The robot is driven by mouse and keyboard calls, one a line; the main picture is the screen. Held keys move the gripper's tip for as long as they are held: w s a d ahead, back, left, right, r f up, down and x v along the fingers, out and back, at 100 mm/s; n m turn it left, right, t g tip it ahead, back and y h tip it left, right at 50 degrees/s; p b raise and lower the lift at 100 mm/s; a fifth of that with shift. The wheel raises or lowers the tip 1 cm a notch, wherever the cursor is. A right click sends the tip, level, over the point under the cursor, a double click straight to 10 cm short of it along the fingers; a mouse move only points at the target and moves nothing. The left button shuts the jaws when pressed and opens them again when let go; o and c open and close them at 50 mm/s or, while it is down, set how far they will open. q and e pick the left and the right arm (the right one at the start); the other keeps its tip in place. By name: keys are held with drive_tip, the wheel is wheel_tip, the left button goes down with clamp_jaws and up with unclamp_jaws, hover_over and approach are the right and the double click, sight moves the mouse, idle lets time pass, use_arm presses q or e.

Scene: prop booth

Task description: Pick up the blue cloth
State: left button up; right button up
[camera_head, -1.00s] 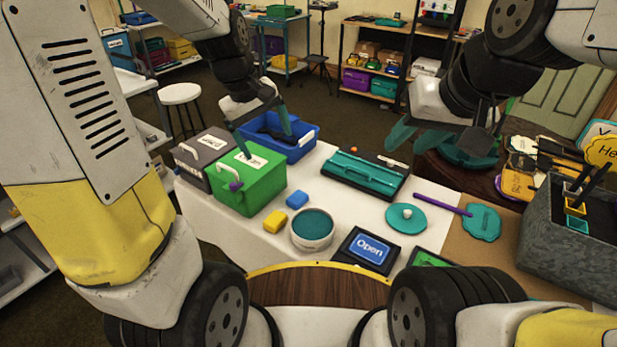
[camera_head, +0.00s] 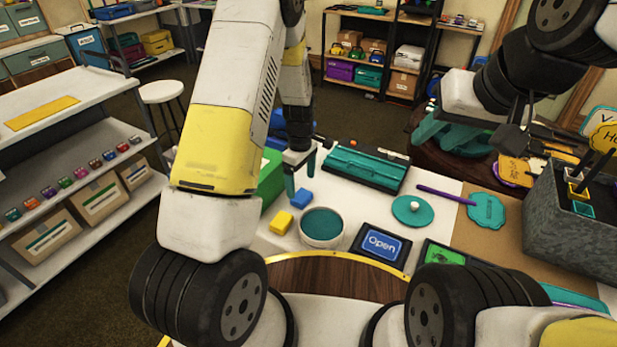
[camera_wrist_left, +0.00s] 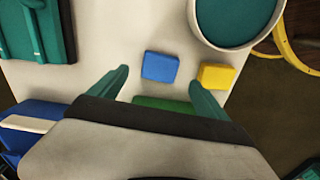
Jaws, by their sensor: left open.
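The blue cloth (camera_head: 301,197) is a small, thick blue rectangle lying on the white tabletop beside a yellow block (camera_head: 281,223). My left gripper (camera_head: 301,180) is open and empty, just above and behind the cloth. In the left wrist view the cloth (camera_wrist_left: 160,67) lies between and just beyond the tips of my left gripper (camera_wrist_left: 158,80), with no contact visible. The yellow block (camera_wrist_left: 216,76) lies close to the right fingertip there. My right gripper (camera_head: 447,130) is apart from the cloth, at the right over a dark round stand, and looks open.
A round tub with a teal top (camera_head: 321,226) stands right of the cloth. A green box (camera_head: 271,178) is close on the left, partly hidden by my arm. A teal tray (camera_head: 362,167), an Open sign (camera_head: 381,245) and a grey bin (camera_head: 570,235) are further right.

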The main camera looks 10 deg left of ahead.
sight(300, 194)
use_arm(q)
drive_tip(key=f, duration=0.5)
drive_tip(key=shift+w+a+f, duration=0.15)
drive_tip(key=shift+w+a, duration=0.05)
drive_tip(key=shift+a, duration=0.1)
drive_tip(key=shift+c, duration=0.2)
drive_tip(key=c, duration=1.4)
wheel_tip(300, 194, up, 10)
